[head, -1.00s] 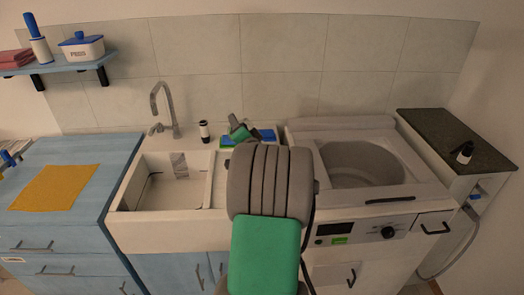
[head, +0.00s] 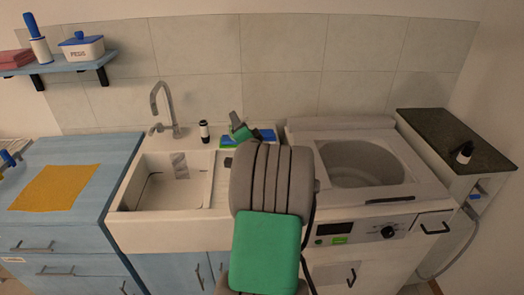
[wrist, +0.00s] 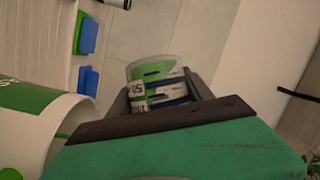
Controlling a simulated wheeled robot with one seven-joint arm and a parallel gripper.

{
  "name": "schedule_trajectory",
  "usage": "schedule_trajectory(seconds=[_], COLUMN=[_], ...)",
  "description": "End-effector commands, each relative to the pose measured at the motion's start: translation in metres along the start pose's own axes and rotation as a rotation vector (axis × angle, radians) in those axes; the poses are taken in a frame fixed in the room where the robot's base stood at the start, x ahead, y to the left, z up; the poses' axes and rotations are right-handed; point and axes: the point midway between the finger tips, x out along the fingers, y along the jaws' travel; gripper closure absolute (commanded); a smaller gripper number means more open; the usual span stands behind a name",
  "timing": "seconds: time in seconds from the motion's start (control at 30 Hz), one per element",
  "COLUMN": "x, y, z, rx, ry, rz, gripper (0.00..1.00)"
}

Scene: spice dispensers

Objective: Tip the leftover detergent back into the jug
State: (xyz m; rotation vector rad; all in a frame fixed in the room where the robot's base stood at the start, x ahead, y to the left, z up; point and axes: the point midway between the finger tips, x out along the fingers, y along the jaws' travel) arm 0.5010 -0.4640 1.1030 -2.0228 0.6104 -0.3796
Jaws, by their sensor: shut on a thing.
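In the wrist view my gripper (wrist: 157,86) is shut on a small clear measuring cup (wrist: 157,70) with green and blue printed bands and numbers. The cup sits between the dark fingers; its contents cannot be made out. A large white and green container, which looks like the jug (wrist: 30,98), is at the left edge, beside the gripper and cut off by the frame. In the head view my gripper (head: 237,122) shows small and tilted above the counter behind my arm. I cannot make out the cup or the jug there.
A sink (head: 165,185) and tap (head: 163,105) are left of my arm. A washing machine (head: 400,165) is at right. An orange cloth (head: 55,187) lies on the left counter.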

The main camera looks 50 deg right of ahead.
Motion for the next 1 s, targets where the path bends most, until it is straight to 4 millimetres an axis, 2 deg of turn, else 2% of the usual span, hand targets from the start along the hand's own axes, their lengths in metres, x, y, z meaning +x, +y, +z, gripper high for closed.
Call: schedule_trajectory(seconds=[1.0], x=[-0.0007], y=[-0.0038], z=[-0.0042], rx=[0.079], ry=[0.024], rz=[-0.039], gripper=[0.89])
